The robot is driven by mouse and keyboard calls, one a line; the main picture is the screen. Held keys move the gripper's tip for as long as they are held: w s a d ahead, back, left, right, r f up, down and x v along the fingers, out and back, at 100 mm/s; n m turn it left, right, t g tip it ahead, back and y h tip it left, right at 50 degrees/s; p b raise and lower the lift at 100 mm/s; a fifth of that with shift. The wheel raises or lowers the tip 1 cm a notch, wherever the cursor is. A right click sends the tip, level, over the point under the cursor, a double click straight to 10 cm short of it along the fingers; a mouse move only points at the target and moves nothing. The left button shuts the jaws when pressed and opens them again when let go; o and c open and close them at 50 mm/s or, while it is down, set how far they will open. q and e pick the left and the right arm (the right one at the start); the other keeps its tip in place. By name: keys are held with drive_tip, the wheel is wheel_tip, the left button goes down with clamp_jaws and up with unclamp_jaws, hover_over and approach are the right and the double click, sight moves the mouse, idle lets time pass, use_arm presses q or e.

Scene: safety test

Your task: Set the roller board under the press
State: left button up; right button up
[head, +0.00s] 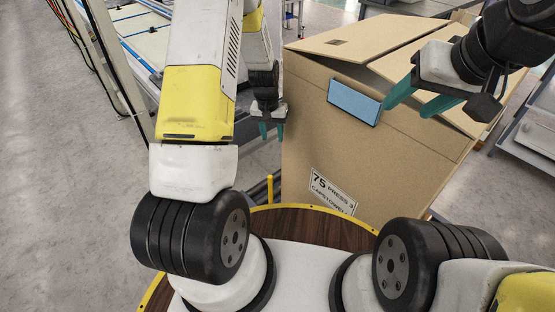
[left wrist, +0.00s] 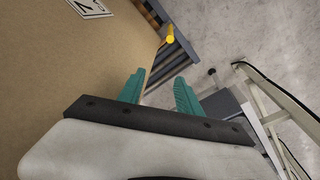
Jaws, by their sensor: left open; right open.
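I cannot make out a separate press machine. A dark slatted piece (head: 257,193) with a yellow post (head: 270,188) shows low beside the box; I cannot tell whether it is the roller board. It also shows in the left wrist view (left wrist: 178,52). My left gripper (head: 271,132) is open and empty by the box's left side. My right gripper (head: 412,102) is open and empty in front of the box's upper part.
The box flaps (head: 375,38) are partly raised. A bench with blue edging (head: 140,35) stands at the back left, near a pale upright frame (head: 105,60). A grey shelf unit (head: 535,130) is at the right. The floor (head: 60,180) at the left is clear.

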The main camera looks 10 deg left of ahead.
use_arm(q)
drive_tip(key=g, duration=0.1)
hover_over(270, 183)
drive_tip(key=w, duration=0.1)
drive_tip(key=shift+y, duration=0.3)
wheel_tip(270, 183, down, 17)
drive_tip(key=shift+w+r, duration=0.1)
wheel_tip(270, 183, down, 8)
drive_tip(key=shift+r, duration=0.1)
drive_tip(key=shift+c, duration=0.2)
clamp_jaws()
idle(0.5)
